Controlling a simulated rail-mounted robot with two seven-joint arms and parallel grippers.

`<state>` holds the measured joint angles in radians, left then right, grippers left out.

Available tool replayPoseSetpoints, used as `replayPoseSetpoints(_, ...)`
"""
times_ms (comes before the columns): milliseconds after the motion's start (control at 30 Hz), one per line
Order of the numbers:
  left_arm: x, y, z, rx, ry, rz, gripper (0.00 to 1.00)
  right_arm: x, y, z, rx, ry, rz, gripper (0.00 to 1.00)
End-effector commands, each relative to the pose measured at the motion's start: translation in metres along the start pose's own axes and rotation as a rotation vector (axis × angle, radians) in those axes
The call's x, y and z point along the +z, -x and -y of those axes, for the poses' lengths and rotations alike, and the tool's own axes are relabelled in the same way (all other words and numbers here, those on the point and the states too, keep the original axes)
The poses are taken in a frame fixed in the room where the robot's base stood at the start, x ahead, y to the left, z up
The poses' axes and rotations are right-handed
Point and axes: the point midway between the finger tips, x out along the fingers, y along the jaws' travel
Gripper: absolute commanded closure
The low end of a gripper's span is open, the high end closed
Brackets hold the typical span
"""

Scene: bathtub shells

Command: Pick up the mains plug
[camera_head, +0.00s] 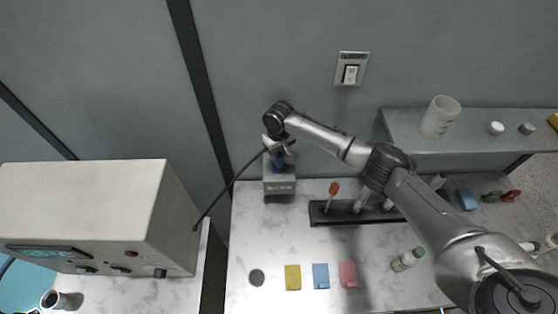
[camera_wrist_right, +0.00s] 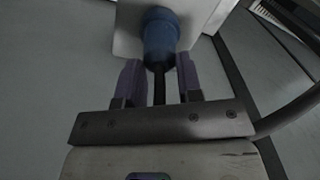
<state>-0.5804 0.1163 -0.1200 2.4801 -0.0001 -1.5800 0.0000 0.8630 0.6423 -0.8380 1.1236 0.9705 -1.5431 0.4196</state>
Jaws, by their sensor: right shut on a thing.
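The mains plug is a blue cylinder (camera_wrist_right: 160,30) with a black cable trailing from its near end. In the head view it shows as a small blue patch (camera_head: 278,162) at the top of a grey box (camera_head: 279,186) on the marble counter. My right gripper (camera_head: 279,149) reaches it from above, and its two fingers (camera_wrist_right: 159,64) are shut on the plug's cable end. The plug's far end meets a pale surface in the wrist view; whether it sits in a socket there I cannot tell. My left gripper is not in view.
The black cable (camera_head: 231,184) runs to a white instrument (camera_head: 84,215) at left. A dark rack (camera_head: 345,214) with tubes stands right of the box. Yellow (camera_head: 293,277), blue (camera_head: 321,276) and pink (camera_head: 348,274) pads lie in front. A raised shelf (camera_head: 470,133) carries a beaker (camera_head: 440,116).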

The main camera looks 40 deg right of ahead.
Motion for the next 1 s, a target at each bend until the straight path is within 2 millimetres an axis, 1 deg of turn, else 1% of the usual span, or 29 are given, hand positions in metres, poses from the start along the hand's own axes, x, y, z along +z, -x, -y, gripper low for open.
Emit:
replayPoseSetpoints(33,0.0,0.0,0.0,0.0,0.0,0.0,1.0,0.0,0.0,0.0,0.0,0.0,0.0,0.92)
replayPoseSetpoints(100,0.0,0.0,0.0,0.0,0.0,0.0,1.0,0.0,0.0,0.0,0.0,0.0,0.0,0.99)
replayPoseSetpoints(133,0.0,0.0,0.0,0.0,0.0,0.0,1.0,0.0,0.0,0.0,0.0,0.0,0.0,1.0)
replayPoseSetpoints(367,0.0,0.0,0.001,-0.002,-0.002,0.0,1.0,0.0,0.001,0.0,0.0,0.0,-0.001,1.0)
replayPoseSetpoints(533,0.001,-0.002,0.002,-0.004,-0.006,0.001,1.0,-0.001,0.006,0.0,-0.001,0.0,-0.002,1.0)
replayPoseSetpoints(667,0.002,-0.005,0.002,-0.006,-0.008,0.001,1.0,-0.001,0.019,0.0,-0.002,0.0,-0.004,1.0)
replayPoseSetpoints(800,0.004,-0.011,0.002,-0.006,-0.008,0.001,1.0,-0.002,0.043,0.0,-0.003,0.0,-0.006,1.0)
replayPoseSetpoints(867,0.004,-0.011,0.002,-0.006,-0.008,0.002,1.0,0.01,0.047,-0.009,0.0,0.0,-0.001,1.0)
replayPoseSetpoints(1000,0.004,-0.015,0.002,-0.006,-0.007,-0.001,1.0,0.032,0.062,-0.024,0.001,0.0,-0.002,1.0)
